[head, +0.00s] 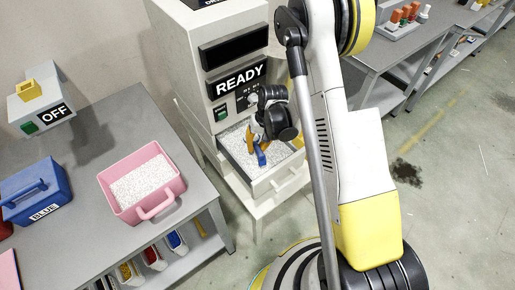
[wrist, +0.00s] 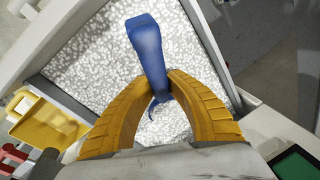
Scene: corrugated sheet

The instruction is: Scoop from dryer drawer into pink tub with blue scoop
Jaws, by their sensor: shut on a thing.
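The dryer (head: 218,70) has a "READY" sign, and its drawer (head: 262,187) stands open, filled with white speckled granules (head: 236,147). My gripper (head: 257,140) is over the drawer with its yellow fingers shut on the blue scoop (head: 261,158). In the wrist view the fingers (wrist: 160,82) pinch the blue scoop (wrist: 149,48) above the granules (wrist: 95,50); the scoop's lower end is partly hidden between the fingers. I cannot tell whether it touches the granules. The pink tub (head: 148,204) sits on the grey table at left and holds white granules.
A blue lidded box (head: 36,190) marked "BLUE" stands left of the tub on the grey table (head: 95,235). A machine marked "OFF" (head: 40,103) is behind. Coloured bins (head: 151,258) sit on the shelf below. A gap separates table and drawer.

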